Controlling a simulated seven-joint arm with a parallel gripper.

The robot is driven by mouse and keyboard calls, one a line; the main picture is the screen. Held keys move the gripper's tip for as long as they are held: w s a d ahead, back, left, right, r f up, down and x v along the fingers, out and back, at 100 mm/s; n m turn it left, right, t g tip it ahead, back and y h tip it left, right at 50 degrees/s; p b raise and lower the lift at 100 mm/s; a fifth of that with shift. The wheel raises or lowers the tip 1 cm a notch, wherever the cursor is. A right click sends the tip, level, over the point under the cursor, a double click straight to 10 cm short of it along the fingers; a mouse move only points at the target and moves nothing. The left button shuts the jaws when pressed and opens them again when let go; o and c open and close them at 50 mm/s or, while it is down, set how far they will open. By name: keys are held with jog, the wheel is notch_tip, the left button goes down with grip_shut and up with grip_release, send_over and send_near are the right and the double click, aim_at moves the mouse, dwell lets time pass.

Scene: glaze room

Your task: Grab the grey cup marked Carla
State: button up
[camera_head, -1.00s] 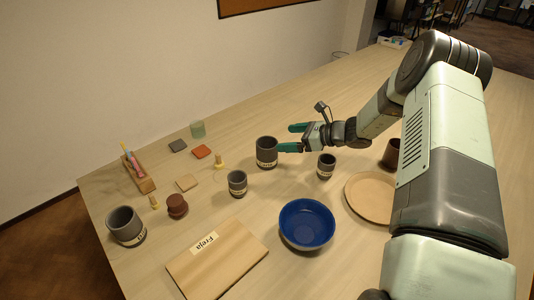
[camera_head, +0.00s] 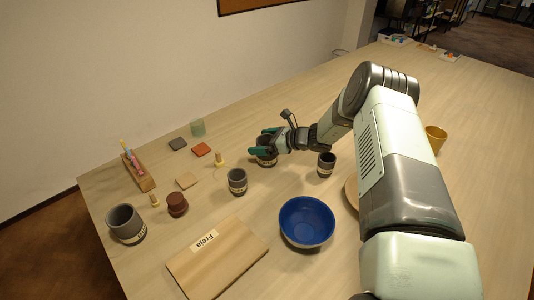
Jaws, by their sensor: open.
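Several dark grey cups with pale labels stand upright on the table; I cannot read the names on them. One cup (camera_head: 265,161) is at my gripper (camera_head: 262,140). My gripper is open, with one teal finger at the cup's far side and the other across its near side, hiding much of the cup and its upper label. Whether the fingers touch it I cannot tell. Another grey cup (camera_head: 237,181) stands nearer, a smaller one (camera_head: 326,165) to the right, and a larger one (camera_head: 126,224) at the far left.
A blue bowl (camera_head: 307,222) and a wooden board marked Freja (camera_head: 216,258) lie in front. A yellow cup (camera_head: 436,138) stands beyond my arm.

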jog(key=c, duration=1)
jog(key=shift+c, duration=0.2)
jog(key=shift+w+r, duration=0.1)
jog(key=shift+r, duration=0.05)
